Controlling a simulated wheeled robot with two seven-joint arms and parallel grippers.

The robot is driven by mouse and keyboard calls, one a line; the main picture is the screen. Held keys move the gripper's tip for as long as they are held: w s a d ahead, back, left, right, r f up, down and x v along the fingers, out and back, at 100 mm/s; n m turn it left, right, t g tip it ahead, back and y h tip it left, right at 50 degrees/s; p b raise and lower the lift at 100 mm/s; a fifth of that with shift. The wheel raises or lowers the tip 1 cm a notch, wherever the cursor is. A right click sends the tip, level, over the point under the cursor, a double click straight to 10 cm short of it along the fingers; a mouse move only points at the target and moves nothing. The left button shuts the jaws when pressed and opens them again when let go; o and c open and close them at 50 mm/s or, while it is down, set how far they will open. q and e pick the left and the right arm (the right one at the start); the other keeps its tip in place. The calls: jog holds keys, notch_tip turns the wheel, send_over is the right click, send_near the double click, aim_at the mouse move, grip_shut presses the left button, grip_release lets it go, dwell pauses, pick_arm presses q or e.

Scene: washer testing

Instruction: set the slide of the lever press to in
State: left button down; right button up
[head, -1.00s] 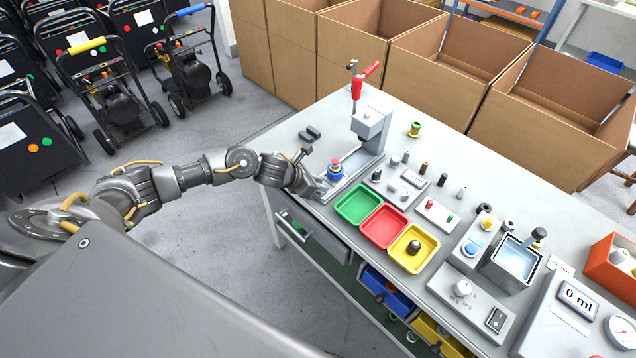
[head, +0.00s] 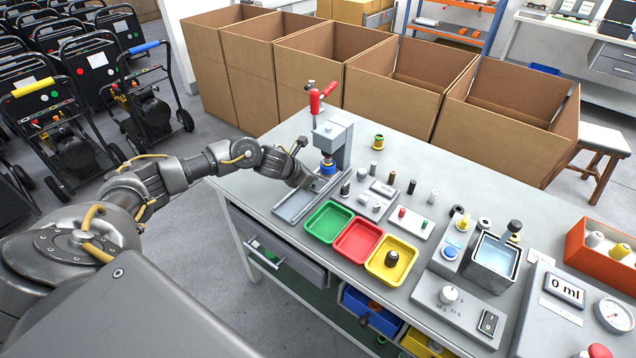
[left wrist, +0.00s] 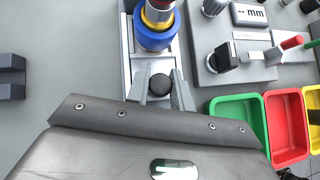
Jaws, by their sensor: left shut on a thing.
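The lever press (head: 334,132) stands at the back left of the workbench, its red lever (head: 315,100) raised. Its slide is a blue holder (head: 327,168) on a grey rail (head: 292,205), directly below the press head. In the left wrist view the blue holder (left wrist: 154,37) carries a part with a yellow and red top. My left gripper (head: 314,182) is at the front of the holder. In the left wrist view its fingers (left wrist: 160,80) are shut around the slide's black knob (left wrist: 160,85). My right gripper is not in view.
Green (head: 328,221), red (head: 342,240) and yellow (head: 372,263) trays lie in front of the press. A gauge block (head: 382,189) and small pins stand right of the rail. Cardboard boxes (head: 390,98) stand behind the bench.

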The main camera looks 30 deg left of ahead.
pick_arm(q)
jog(key=shift+w+r, duration=0.15)
jog(key=c, duration=1.5)
grip_release()
jog(key=o, duration=0.3)
jog(key=shift+w, duration=0.1)
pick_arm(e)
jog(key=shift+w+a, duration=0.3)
pick_arm(q)
jog(key=b+v, duration=0.1)
jog(key=v, duration=0.9)
jog(key=shift+s+a+b, duration=0.15)
jog(key=shift+s+b, duration=0.15)
jog(key=shift+s, duration=0.05)
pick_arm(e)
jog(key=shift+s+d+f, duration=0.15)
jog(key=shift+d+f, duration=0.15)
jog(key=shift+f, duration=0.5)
pick_arm(q)
jog(key=shift+r, duration=0.15)
